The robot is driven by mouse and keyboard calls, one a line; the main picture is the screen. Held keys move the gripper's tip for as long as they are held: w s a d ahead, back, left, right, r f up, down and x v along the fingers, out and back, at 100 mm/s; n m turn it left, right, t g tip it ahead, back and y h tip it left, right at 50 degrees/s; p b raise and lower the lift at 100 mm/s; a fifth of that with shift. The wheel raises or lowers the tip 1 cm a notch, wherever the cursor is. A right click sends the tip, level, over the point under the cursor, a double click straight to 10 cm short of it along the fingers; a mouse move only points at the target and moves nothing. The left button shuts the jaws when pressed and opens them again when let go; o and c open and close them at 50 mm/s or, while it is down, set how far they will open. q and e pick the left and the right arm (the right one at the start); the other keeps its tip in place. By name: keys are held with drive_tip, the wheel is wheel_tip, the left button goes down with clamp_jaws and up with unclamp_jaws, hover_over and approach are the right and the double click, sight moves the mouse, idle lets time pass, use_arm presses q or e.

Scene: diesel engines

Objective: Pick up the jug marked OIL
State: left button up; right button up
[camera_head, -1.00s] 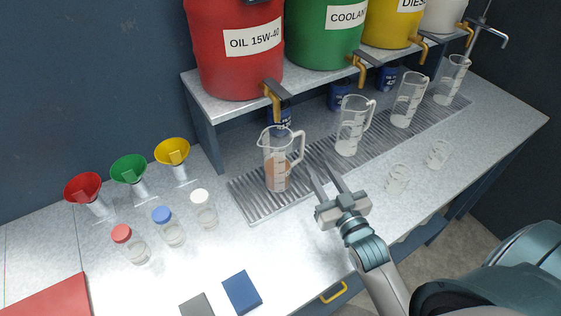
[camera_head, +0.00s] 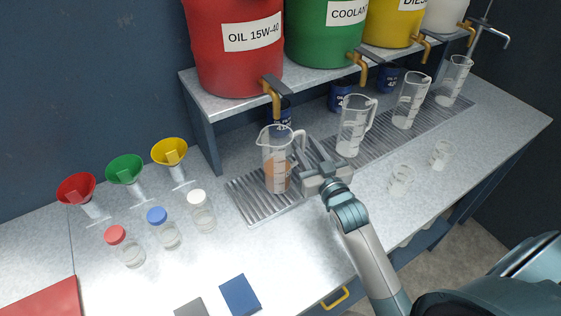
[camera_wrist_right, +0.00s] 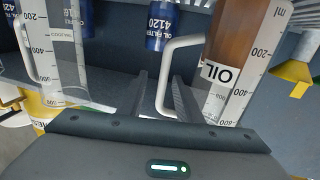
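The jug marked OIL (camera_head: 277,160) is clear with brown liquid in its lower part. It stands upright on the grating under the red drum's tap. In the right wrist view its OIL label and scale show on the jug (camera_wrist_right: 228,75) at the right, and its pale handle (camera_wrist_right: 165,70) shows near the middle. My right gripper (camera_head: 309,150) is at the handle side of the jug. Its fingers are apart, and in the wrist view the handle appears between them. Whether a finger touches the handle cannot be told. My left gripper is not in view.
A clear jug (camera_head: 353,128) stands close on the right, with more measuring jugs beyond it on the grating (camera_head: 245,202). Blue oil filters stand behind. The red drum's tap (camera_head: 275,95) hangs above the OIL jug. Capped jars (camera_head: 163,228) and funnels are at left.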

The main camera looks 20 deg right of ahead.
drive_tip(key=shift+w, duration=0.1)
drive_tip(key=w, duration=0.1)
drive_tip(key=w+b, duration=0.1)
drive_tip(key=w, duration=0.1)
drive_tip(key=w+b, duration=0.1)
drive_tip(key=w, duration=0.1)
drive_tip(key=shift+r, duration=0.35)
drive_tip(key=shift+c, duration=0.6)
clamp_jaws()
